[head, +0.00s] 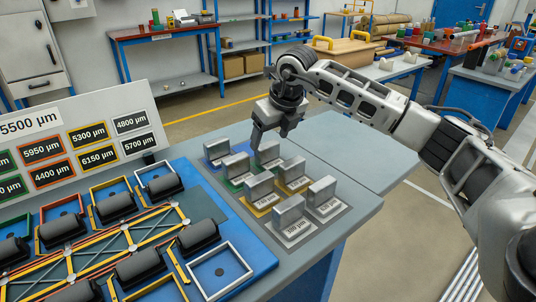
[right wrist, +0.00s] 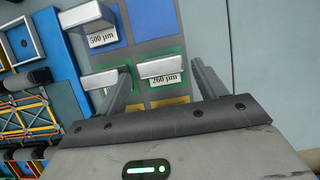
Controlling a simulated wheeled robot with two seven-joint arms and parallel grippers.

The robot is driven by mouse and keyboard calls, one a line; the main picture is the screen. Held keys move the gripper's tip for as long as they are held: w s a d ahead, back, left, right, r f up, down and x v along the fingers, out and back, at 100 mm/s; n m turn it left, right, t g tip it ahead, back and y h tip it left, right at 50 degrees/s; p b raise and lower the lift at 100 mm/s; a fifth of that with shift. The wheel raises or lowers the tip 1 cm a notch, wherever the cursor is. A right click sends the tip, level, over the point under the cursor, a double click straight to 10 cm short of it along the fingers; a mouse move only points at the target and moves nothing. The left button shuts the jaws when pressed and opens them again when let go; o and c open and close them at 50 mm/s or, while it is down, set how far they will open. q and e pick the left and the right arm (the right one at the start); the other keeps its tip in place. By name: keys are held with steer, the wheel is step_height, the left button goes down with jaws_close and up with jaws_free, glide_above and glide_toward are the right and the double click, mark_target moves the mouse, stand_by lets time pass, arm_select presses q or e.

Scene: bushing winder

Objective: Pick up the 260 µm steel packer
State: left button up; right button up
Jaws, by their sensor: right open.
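The 260 µm steel packer (head: 267,153) is a grey metal block on a green patch, in the far right part of the packer grid. In the right wrist view the 260 µm packer (right wrist: 160,68) shows its white label facing the camera. My right gripper (head: 269,142) is open and points down over it. In the right wrist view the two fingers of the right gripper (right wrist: 161,70) appear on either side of the block, with gaps. I cannot tell whether the fingertips are level with it. My left gripper is not in view.
The 500 µm packer (right wrist: 102,38) stands on a blue patch; another packer (right wrist: 100,78) is close left of the 260 µm one. Several packers (head: 288,215) stand nearer. A blue board (head: 245,262) with black rollers lies left. The grey tabletop (head: 345,150) at right is clear.

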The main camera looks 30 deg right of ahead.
mark_target(269, 144)
steer(key=x, duration=0.4)
steer(key=shift+s+f, duration=0.2)
steer(key=shift+s, duration=0.05)
steer(key=shift+r, duration=0.1)
steer(key=c, duration=0.9)
